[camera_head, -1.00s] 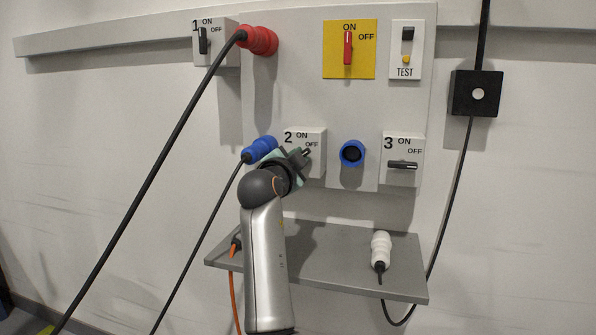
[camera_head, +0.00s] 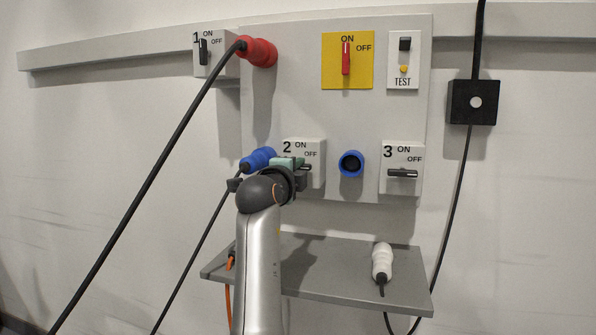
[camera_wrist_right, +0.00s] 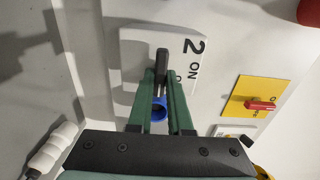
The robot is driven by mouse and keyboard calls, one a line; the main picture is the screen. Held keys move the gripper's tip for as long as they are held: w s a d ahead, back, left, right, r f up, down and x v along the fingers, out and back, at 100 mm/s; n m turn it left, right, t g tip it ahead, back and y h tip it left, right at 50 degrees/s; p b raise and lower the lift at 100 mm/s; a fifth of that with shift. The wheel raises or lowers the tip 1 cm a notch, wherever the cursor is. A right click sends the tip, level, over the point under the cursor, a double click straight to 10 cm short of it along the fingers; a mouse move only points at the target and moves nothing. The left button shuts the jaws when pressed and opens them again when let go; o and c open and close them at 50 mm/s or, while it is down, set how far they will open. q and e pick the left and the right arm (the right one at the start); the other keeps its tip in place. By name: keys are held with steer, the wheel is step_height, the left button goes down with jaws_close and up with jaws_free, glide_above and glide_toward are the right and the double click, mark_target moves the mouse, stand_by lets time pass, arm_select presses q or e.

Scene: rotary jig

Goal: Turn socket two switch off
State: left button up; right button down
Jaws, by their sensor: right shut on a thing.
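The socket two switch box (camera_head: 315,150) is a white box marked 2, ON and OFF, at the middle of the panel. It also shows in the wrist view (camera_wrist_right: 190,50). Its dark lever (camera_wrist_right: 162,62) lies between the green fingers of my right gripper (camera_wrist_right: 161,82), which is shut on it. In the head view the right gripper (camera_head: 288,164) covers most of the lever. The visible end of the lever lies about level and points right, below the OFF mark. A blue plug (camera_head: 258,159) sits at the left of the box. My left gripper is not in view.
An empty blue socket (camera_head: 351,163) and switch box three (camera_head: 402,157), its lever level, are to the right. Switch one (camera_head: 203,50), a red plug (camera_head: 258,51) and a yellow main switch (camera_head: 347,60) are above. A grey shelf (camera_head: 330,280) juts out below, holding a white connector (camera_head: 382,262).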

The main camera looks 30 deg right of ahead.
steer(key=shift+r, duration=0.15)
steer(key=c, duration=0.8)
jaws_free()
steer(key=shift+c, duration=0.2)
steer(key=b+v, duration=0.1)
steer(key=v, duration=1.1)
steer(key=shift+s+a, duration=0.15)
steer(key=shift+s, duration=0.1)
